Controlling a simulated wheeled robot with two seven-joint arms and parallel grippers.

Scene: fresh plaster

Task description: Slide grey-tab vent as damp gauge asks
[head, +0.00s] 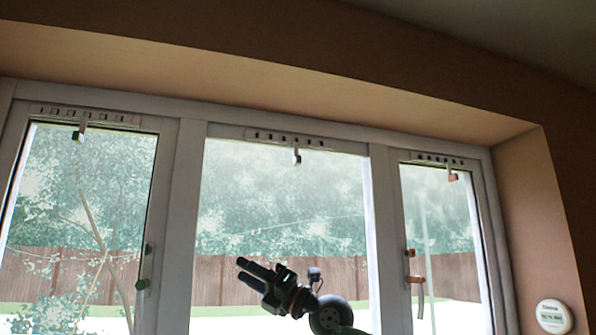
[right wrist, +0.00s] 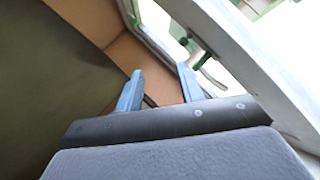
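The middle window has a slotted vent strip (head: 290,139) along its top, with a pale grey tab (head: 297,157) hanging from it. The damp gauge (head: 553,316) is a round white device with a small greenish display on the right reveal; its reading is too small to make out. My right gripper (head: 243,270) is in front of the middle window, well below the vent, with its fingers pointing left. In the right wrist view its fingers (right wrist: 160,70) stand apart with nothing between them. My left gripper is not in view.
The space between my right gripper and the middle vent looks clear.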

